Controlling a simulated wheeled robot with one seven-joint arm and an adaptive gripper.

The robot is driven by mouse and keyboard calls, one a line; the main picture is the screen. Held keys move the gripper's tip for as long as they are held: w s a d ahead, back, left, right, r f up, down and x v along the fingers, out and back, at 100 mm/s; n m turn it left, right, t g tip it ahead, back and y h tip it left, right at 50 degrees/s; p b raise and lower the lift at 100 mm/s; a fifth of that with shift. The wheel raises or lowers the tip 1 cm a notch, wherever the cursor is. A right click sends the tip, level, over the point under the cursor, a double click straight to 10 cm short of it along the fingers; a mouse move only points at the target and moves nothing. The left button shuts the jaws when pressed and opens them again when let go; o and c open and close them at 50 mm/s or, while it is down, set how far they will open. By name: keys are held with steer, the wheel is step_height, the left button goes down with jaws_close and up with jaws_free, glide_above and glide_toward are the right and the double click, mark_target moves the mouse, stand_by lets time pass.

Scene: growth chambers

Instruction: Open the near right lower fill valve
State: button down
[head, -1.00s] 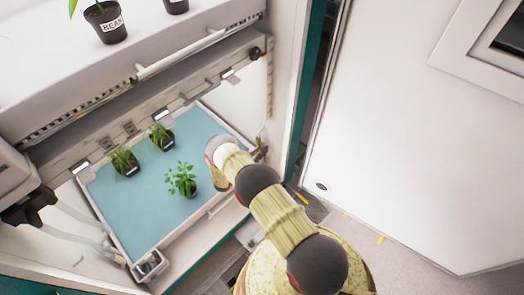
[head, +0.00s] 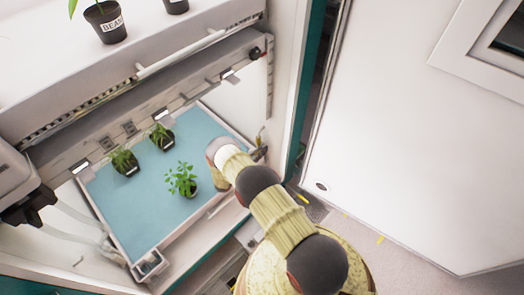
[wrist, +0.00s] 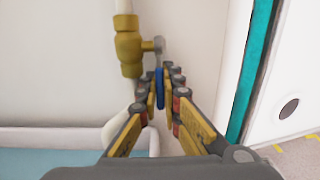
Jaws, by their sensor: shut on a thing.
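The fill valve is a brass body (wrist: 128,48) on a vertical white pipe against the chamber's pale wall in the wrist view. A short metal stem sticks out to its right. The valve's blue handle (wrist: 159,90) shows edge-on as a thin upright strip below the stem. My gripper (wrist: 162,84) has its fingers on both sides of the blue handle and is shut on it. In the head view a small brass part (head: 260,138) shows at the tray's right side, just beyond my wrist, which hides the gripper.
A blue-lined tray (head: 203,210) with several potted plants (head: 183,181) lies left of my arm. A shelf (head: 60,65) with labelled pots is above it. A teal door edge (wrist: 250,70) and a white door (head: 420,150) stand to the right.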

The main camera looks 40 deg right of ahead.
steer(key=shift+d+h, duration=0.25)
steer(key=shift+h, duration=0.35)
steer(key=c, duration=2)
jaws_free()
steer(key=shift+o, duration=0.2)
steer(key=s+a+f, duration=0.1)
steer(key=a, duration=0.6)
steer(key=shift+a, duration=0.2)
steer(key=shift+s+f, duration=0.1)
